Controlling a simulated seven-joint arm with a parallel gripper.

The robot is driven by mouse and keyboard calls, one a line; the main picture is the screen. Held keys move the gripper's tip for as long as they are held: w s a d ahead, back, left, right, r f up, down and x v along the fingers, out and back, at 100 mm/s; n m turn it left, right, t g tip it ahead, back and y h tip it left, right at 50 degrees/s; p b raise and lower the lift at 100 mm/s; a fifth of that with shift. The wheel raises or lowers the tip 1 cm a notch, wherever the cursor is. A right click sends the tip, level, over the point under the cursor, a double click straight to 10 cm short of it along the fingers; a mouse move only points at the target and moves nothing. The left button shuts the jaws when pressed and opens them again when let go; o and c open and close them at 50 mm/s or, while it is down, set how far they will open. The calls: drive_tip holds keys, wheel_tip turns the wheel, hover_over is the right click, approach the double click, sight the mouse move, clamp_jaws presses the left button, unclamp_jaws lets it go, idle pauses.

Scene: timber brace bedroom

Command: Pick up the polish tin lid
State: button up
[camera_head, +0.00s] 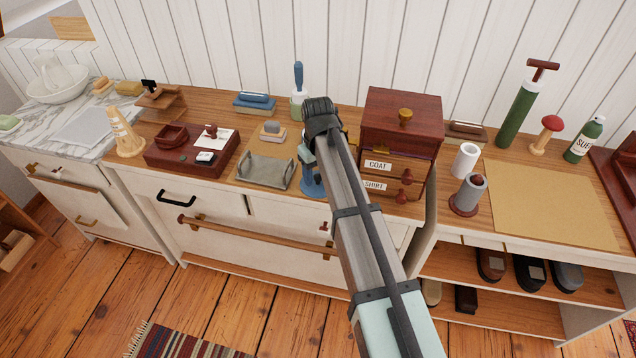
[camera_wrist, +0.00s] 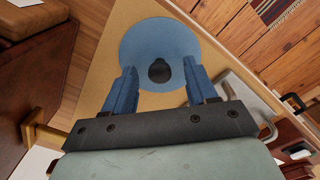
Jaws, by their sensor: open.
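The polish tin lid (camera_wrist: 160,38) is a flat blue disc with a small black knob in the middle. It shows in the wrist view just beyond my fingertips. My gripper (camera_wrist: 160,72) is open, with one blue finger on each side of the knob and a gap to it on both sides. In the head view my gripper (camera_head: 309,160) points down at the worktop, left of the small drawer box. A blue patch of the lid (camera_head: 312,189) shows below it; my arm hides the rest. I cannot tell whether the fingers touch the lid.
The dark red drawer box (camera_head: 402,115) with a brass knob stands close on the right. A blue-handled brush in a holder (camera_head: 298,95) stands behind my gripper.

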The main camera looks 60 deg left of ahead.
sight(318, 175)
clamp_jaws()
idle(0.4)
drive_tip(key=shift+r, duration=0.1)
wheel_tip(318, 175, up, 8)
drive_tip(key=shift+r, duration=0.1)
drive_tip(key=w+a+r, duration=0.1)
drive_tip(key=w+a, duration=0.3)
drive_tip(key=a, duration=0.3)
drive_tip(key=w+a+r+m, duration=0.1)
drive_tip(key=w+a, duration=0.4)
drive_tip(key=a, duration=0.3)
drive_tip(key=shift+r, duration=0.35)
